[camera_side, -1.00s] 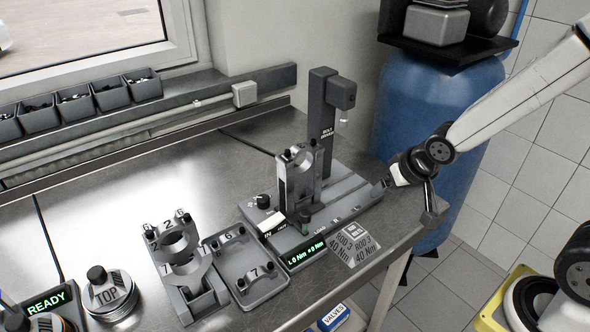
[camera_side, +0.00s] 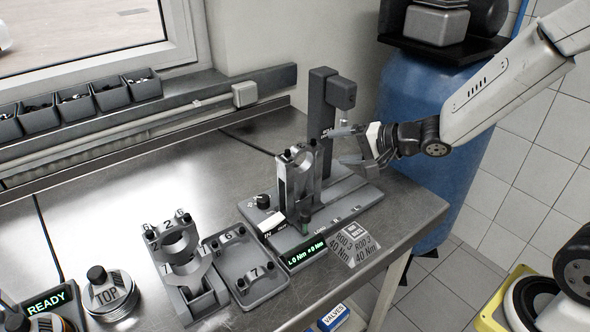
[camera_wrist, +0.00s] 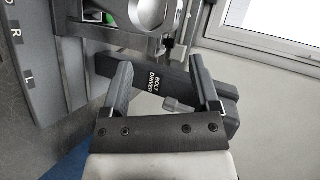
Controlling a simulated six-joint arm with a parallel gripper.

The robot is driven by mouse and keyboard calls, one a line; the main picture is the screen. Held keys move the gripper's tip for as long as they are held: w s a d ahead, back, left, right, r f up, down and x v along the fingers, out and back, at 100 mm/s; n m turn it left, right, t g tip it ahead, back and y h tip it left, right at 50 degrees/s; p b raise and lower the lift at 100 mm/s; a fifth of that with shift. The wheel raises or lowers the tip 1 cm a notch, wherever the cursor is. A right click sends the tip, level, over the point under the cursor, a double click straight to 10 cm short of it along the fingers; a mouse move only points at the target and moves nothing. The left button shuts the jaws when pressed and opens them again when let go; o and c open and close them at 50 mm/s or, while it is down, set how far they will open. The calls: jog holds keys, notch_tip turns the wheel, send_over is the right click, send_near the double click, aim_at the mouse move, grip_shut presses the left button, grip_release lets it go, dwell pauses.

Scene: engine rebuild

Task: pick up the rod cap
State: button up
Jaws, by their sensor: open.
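A rod (camera_side: 297,185) stands upright in the bolt driver fixture (camera_side: 345,195). My gripper (camera_side: 347,148) is open and empty beside the bolt driver column, right of the rod and well away from the tray. In the wrist view my open gripper (camera_wrist: 160,68) faces the bolt driver (camera_wrist: 155,82) and part of the rod (camera_wrist: 150,14).
The bolt driver column (camera_side: 323,115) stands close to my gripper. A piston marked TOP (camera_side: 110,297) and a READY display (camera_side: 50,300) are at front left. Small bins (camera_side: 75,102) line the back wall. The bench (camera_side: 110,215) is clear at middle left.

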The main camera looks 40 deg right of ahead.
aim_at(306, 150)
jog(key=shift+a+r+m+y, duration=0.5)
jog(key=shift+a+y, duration=0.1)
jog(key=shift+y, duration=0.2)
jog(key=shift+w+f, duration=0.1)
jog(key=shift+x, duration=1.25)
jog(key=shift+x, duration=2.55)
jog(key=shift+f, duration=0.1)
grip_shut()
